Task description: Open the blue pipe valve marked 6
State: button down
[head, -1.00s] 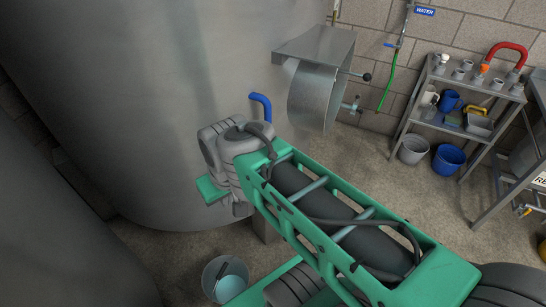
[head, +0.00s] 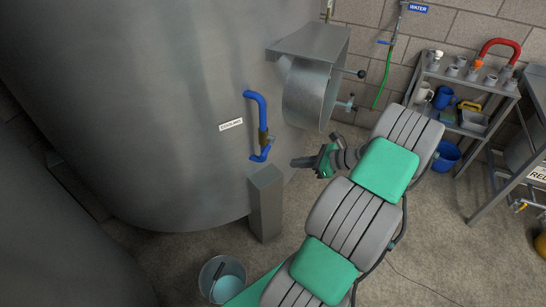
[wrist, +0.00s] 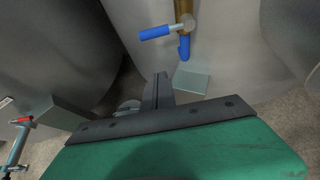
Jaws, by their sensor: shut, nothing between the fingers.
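The blue pipe (head: 257,104) runs down the front of the big steel tank, with a brass valve body (head: 263,138) near its lower end. A blue lever (head: 260,156) shows below the brass. In the wrist view the blue lever (wrist: 155,32) sticks out to the left, roughly crosswise to the pipe, beside the brass body (wrist: 183,10). No number 6 can be read. My gripper (head: 297,162) is right of the valve, apart from it, pointing left. In the wrist view my gripper's fingers (wrist: 160,80) are shut and empty, below the lever in the picture.
A grey post (head: 265,205) stands just below the valve. A bucket (head: 222,277) is on the floor at the lower left. A loaded shelf rack (head: 462,90) stands at the right.

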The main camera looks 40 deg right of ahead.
jog(key=w+a+f+p, duration=0.1)
jog(key=w+a, duration=0.3)
jog(key=w, duration=0.4)
jog(key=shift+w+a+p, duration=0.15)
jog(key=shift+a+p, duration=0.25)
jog(key=shift+d, duration=0.1)
jog(key=shift+r+p, duration=0.15)
jog(key=shift+p, duration=0.25)
